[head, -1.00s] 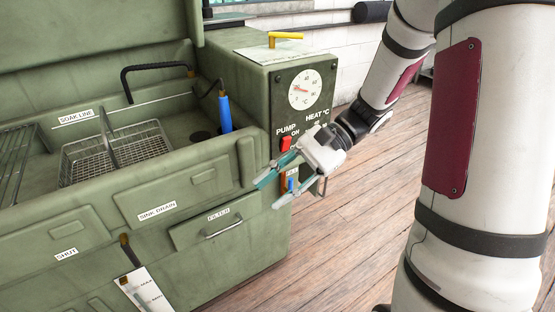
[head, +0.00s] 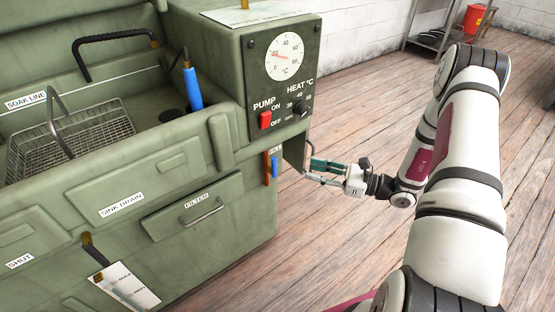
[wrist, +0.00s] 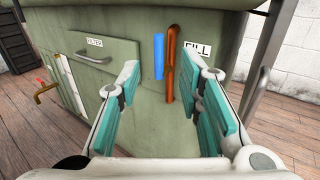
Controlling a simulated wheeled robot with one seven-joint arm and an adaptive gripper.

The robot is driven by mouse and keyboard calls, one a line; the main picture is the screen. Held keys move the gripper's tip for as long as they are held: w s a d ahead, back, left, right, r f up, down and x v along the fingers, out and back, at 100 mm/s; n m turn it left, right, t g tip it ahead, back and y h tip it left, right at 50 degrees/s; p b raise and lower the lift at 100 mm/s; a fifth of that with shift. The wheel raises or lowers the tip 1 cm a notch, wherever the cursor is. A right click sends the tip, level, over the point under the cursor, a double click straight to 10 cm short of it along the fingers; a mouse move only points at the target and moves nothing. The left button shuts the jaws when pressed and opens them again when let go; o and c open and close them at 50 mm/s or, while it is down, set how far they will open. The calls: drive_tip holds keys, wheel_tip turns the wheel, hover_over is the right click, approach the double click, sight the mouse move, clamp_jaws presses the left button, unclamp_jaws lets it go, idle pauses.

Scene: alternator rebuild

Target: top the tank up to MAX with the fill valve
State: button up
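The fill valve's orange lever (wrist: 172,65) hangs upright beside the FILL label (wrist: 197,48) in the wrist view. It also shows in the head view (head: 266,165) at the green tank's (head: 190,165) lower right corner. My gripper (wrist: 162,75) is open and empty, its teal-padded fingers apart. In the wrist view the lever appears between the fingertips, farther away and not visibly touched. In the head view my gripper (head: 313,170) is right of the lever. The level plate (head: 132,285), lettered MAX and MIN, is at the bottom left; I cannot read the level.
A blue bar (wrist: 158,57) hangs close left of the orange lever. A metal post (wrist: 257,65) stands to the right in the wrist view. The control panel (head: 287,80) with a red pump switch (head: 265,120) is above. Wooden floor (head: 330,240) is open to the right.

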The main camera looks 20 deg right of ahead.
sight(274, 172)
drive_tip(key=b+x, duration=0.2)
drive_tip(key=x, duration=1.1)
drive_tip(key=shift+a, duration=0.15)
clamp_jaws()
